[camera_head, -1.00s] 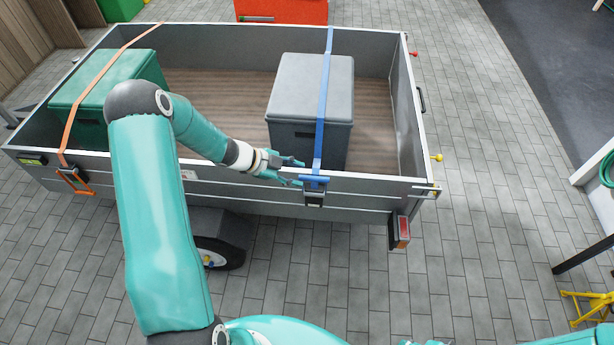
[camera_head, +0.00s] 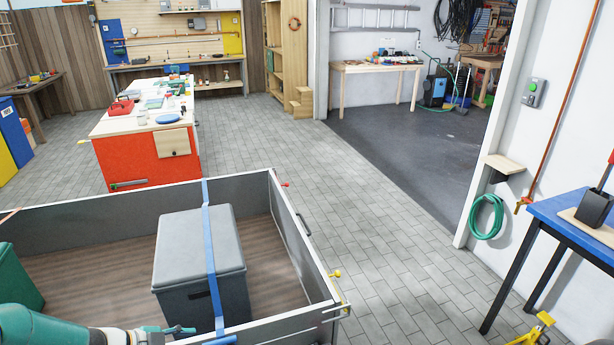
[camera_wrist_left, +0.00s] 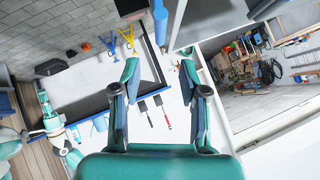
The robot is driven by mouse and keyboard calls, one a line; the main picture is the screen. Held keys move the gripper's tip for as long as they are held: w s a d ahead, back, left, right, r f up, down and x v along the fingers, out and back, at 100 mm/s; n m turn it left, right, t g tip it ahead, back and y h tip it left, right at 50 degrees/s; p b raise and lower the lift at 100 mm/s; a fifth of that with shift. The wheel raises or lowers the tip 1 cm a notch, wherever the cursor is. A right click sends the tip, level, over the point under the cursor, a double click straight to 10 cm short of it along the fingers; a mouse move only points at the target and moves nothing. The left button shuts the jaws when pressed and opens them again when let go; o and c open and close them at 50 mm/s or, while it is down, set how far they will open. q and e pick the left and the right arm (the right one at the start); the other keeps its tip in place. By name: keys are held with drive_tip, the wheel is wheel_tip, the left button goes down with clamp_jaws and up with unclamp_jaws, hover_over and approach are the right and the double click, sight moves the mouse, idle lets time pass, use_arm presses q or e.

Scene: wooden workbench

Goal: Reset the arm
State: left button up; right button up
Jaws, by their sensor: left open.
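My left gripper (camera_head: 180,331) is at the bottom edge of the head view, beside the blue strap (camera_head: 211,255) and its blue buckle handle (camera_head: 220,341). In the left wrist view its two fingers (camera_wrist_left: 160,85) stand apart with nothing between their tips. The blue strap runs over a grey lidded box (camera_head: 185,250) in the trailer (camera_head: 285,225). Part of my left forearm (camera_head: 40,328) shows at the lower left. My right arm appears small at the left of the wrist view; its jaws are too small to judge.
A green box (camera_head: 15,280) stands at the trailer's left. A red workbench (camera_head: 130,163) with tools stands behind the trailer. A blue table (camera_head: 570,222) and a yellow stand (camera_head: 535,330) are at the right. Paved floor (camera_head: 400,235) is clear between them.

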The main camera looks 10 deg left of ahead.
use_arm(q)
drive_tip(key=s+d+f+n+g+h, duration=0.1)
drive_tip(key=d+f+n, duration=0.1)
drive_tip(key=d, duration=1.1)
drive_tip(key=d+f+n+g+h, duration=0.1)
drive_tip(key=d+f+n+h, duration=0.15)
drive_tip(key=d, duration=0.95)
drive_tip(key=s+f+n+g+y, duration=0.2)
drive_tip(key=s+f+n+y, duration=0.1)
drive_tip(key=s+n, duration=0.3)
drive_tip(key=s+f+n+g+y, duration=0.3)
drive_tip(key=s+f+n, duration=0.2)
drive_tip(key=s, duration=0.6)
drive_tip(key=shift+f+n, duration=0.35)
drive_tip(key=shift+f, duration=0.15)
